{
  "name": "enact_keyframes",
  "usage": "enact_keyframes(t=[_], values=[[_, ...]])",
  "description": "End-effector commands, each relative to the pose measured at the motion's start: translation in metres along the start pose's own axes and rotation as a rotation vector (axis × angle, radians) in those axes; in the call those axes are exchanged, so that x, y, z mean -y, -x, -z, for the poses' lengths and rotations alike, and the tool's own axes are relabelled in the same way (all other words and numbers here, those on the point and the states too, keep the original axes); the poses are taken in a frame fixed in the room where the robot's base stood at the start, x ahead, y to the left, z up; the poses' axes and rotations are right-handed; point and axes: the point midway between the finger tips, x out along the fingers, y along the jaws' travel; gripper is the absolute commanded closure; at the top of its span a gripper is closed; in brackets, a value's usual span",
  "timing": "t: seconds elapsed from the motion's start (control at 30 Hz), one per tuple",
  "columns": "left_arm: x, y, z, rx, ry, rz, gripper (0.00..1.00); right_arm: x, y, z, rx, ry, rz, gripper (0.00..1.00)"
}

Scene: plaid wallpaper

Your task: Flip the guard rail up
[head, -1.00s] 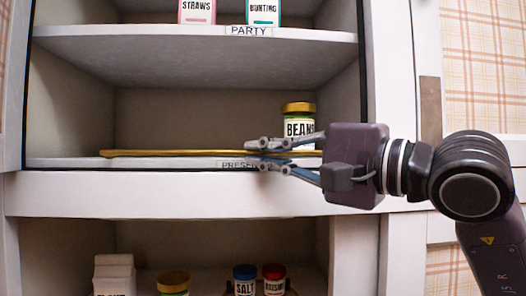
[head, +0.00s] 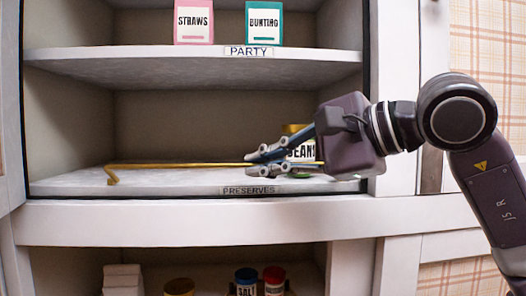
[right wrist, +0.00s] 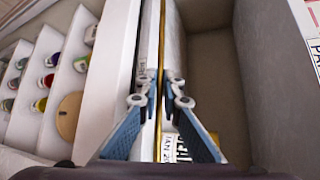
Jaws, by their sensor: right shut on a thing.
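The guard rail (head: 190,165) is a thin gold bar along the front of the shelf labelled PRESERVES (head: 249,190). It stands a little above the shelf's front edge, with a bent leg at its left end going down to the shelf. My right gripper (head: 256,164) is shut on the rail right of its middle. In the right wrist view the rail (right wrist: 161,40) runs between the fingertips (right wrist: 160,95). The rail's right end is hidden behind my right gripper. My left gripper is not in view.
A jar of beans (head: 301,151) stands behind the rail at the right, partly hidden by my gripper. The rest of that shelf is bare. Straws (head: 194,22) and bunting (head: 263,23) boxes stand above. Salt (head: 246,282) and other containers stand below.

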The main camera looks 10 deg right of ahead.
Motion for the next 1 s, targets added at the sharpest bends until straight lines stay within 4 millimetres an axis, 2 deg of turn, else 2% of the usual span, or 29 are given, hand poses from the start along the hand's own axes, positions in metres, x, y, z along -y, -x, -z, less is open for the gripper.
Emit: enact_keyframes(t=[0.13, 0.57, 0.6, 0.63, 1.0], values=[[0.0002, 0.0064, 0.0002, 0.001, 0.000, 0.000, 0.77, 0.0035, 0.0005, -0.0002, 0.000, -0.020, -0.018, 1.00], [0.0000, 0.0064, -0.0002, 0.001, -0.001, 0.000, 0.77, 0.0022, -0.0002, 0.0001, 0.001, -0.025, -0.024, 1.00], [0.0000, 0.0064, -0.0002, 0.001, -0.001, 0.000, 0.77, 0.0022, -0.0002, 0.0001, 0.001, -0.025, -0.024, 0.90], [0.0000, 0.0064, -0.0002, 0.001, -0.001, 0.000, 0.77, 0.0022, -0.0002, 0.0001, 0.001, -0.025, -0.024, 0.86], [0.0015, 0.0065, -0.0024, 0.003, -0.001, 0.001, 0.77, 0.0024, 0.0049, 0.0003, 0.000, -0.024, -0.024, 0.86]])
